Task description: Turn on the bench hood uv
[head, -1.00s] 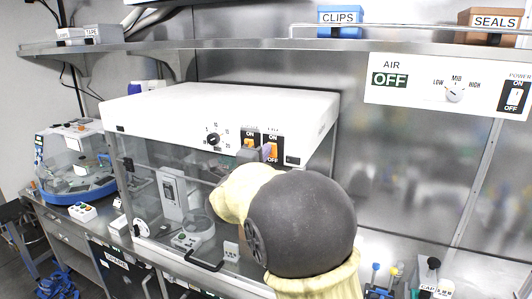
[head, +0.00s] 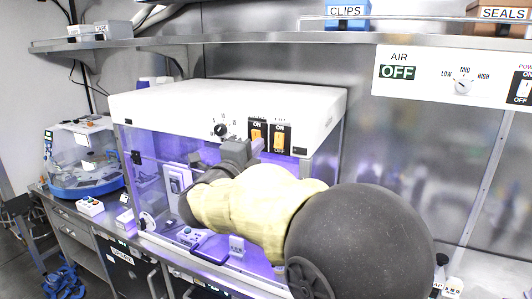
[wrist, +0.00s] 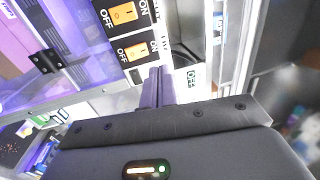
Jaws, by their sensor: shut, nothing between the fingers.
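The bench hood (head: 200,101) is a white box over a clear-fronted chamber, and its inside glows purple. On its front, two orange rocker switches, the left one (head: 257,135) and the right one (head: 279,138), have ON above and OFF below. Their upper labels are too small to read. Both also show sideways in the wrist view, one above (wrist: 125,13) and one below (wrist: 137,51). My gripper (head: 250,147) is shut and empty, its fingertips just below the switches. In the wrist view the closed fingers (wrist: 158,75) point at the panel beside the lower switch; contact cannot be told.
A black dial (head: 221,130) sits left of the switches. An air panel (head: 430,80) reading OFF is at the upper right, under a shelf (head: 250,42) with CLIPS and SEALS boxes. A blue-based machine (head: 85,160) stands at the left. My arm hides part of the chamber and bench.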

